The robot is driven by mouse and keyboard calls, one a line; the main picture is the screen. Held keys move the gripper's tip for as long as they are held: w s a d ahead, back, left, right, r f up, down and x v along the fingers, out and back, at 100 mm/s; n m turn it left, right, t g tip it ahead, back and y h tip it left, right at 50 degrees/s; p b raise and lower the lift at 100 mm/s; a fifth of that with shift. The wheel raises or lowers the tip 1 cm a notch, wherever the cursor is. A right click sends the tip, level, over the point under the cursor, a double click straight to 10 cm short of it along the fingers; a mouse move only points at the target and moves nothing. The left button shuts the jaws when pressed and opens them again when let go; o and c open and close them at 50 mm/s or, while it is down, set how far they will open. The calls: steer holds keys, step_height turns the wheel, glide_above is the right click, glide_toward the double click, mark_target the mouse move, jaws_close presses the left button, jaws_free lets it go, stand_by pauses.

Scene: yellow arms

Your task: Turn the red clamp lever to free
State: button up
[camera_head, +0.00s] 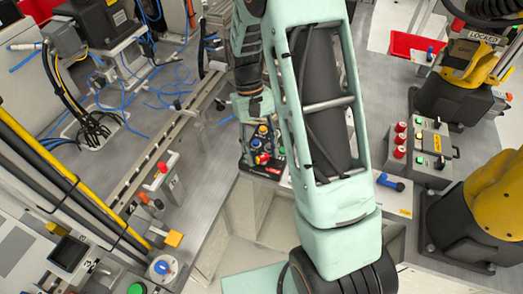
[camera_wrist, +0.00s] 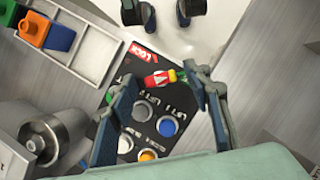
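A red handle with a yellow band (camera_wrist: 160,78) shows on a black panel (camera_wrist: 122,105) in the wrist view; I take it for the clamp lever. A red "LOCK" label (camera_wrist: 138,52) is beside it. My gripper (camera_wrist: 159,74) is open, with one fingertip on each side of the handle. The right fingertip is very close to the handle's right end; I cannot tell whether it touches. In the head view the black panel (camera_head: 272,166) shows below my gripper (camera_head: 258,119), and the handle is small and partly hidden there.
Blue (camera_wrist: 167,126) and grey (camera_wrist: 141,111) round buttons and an orange one (camera_wrist: 148,155) sit close to the fingers. A tray (camera_wrist: 75,52) with colored blocks and a metal cylinder (camera_wrist: 42,138) are at left. In the head view, a button box (camera_head: 430,151) stands right of my arm.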

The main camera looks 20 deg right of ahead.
steer(key=v, duration=1.2)
